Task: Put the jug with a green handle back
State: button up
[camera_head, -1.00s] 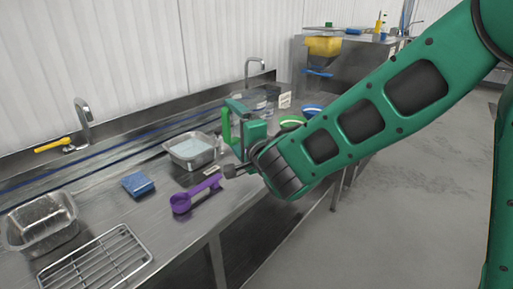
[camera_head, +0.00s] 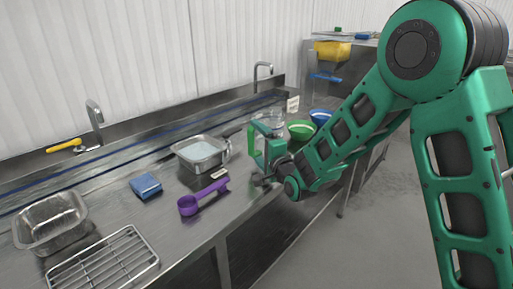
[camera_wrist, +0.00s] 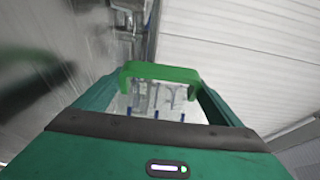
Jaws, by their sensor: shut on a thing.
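My gripper (camera_head: 268,142) is at the middle of the head view, over the front part of the steel counter. It is shut on the bright green handle (camera_head: 251,139) of the jug. In the wrist view the green handle (camera_wrist: 160,72) spans between my gripper's two teal fingers (camera_wrist: 160,88). Clear jug walls with small blue marks (camera_wrist: 157,112) show beyond the handle. In the head view the jug's clear body is hard to make out. I cannot tell whether its base touches the counter.
A steel pan (camera_head: 202,168) with pale contents and a purple scoop (camera_head: 204,197) lie left of my gripper. Green (camera_head: 300,126) and blue (camera_head: 320,113) bowls stand beyond it. A blue sponge (camera_head: 145,186), steel tray (camera_head: 45,240) and wire rack (camera_head: 105,268) are further left.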

jog(key=shift+f, duration=0.7)
jog(key=o, duration=1.7)
jog(key=shift+f, duration=0.15)
jog(key=shift+c, duration=0.2)
